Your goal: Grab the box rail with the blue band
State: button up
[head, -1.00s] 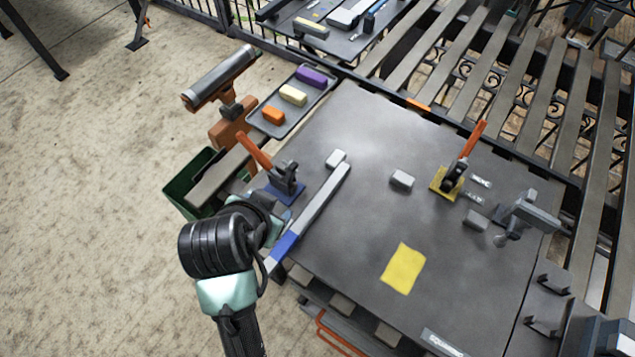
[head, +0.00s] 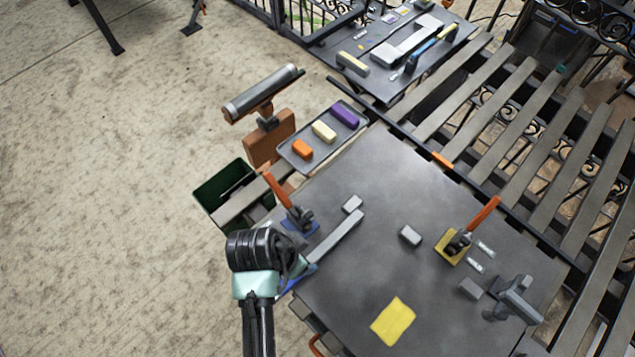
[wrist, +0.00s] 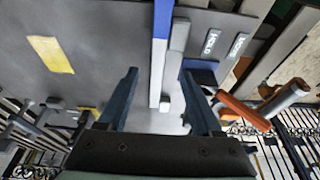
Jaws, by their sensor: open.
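The box rail (head: 338,238) is a long grey bar lying flat near the table's left edge. In the head view, my arm partly hides its blue band at the near end. In the wrist view, the rail (wrist: 157,72) runs between my fingers' lines, with the blue band (wrist: 161,20) at the top, beyond the fingertips. My gripper (wrist: 160,72) is open, with one dark finger on each side of the rail's line and nothing gripped. I cannot tell its height above the rail. The head view hides the fingers.
A toggle clamp with an orange handle (head: 278,188) on a blue plate stands close left of the rail. A small grey block (head: 352,204) is by its far end. A yellow-plate clamp (head: 455,242) and a yellow patch (head: 393,321) are to the right.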

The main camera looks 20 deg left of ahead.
aim_at(317, 254)
jog(key=x, duration=0.3)
jog(key=shift+w, duration=0.35)
jog(key=shift+d+f+p, duration=0.15)
jog(key=shift+f+p, duration=0.1)
jog(key=shift+p, duration=0.05)
jog(key=shift+w+d+p+x, duration=0.15)
jog(key=shift+p+x, duration=0.05)
jog(key=shift+x, duration=0.95)
jog(key=shift+w+d+p+x, duration=0.1)
jog(key=shift+w+p+x, duration=0.1)
jog(key=shift+x, duration=0.9)
grip_shut()
jog(key=shift+w+r, duration=0.1)
jog(key=shift+r, duration=0.05)
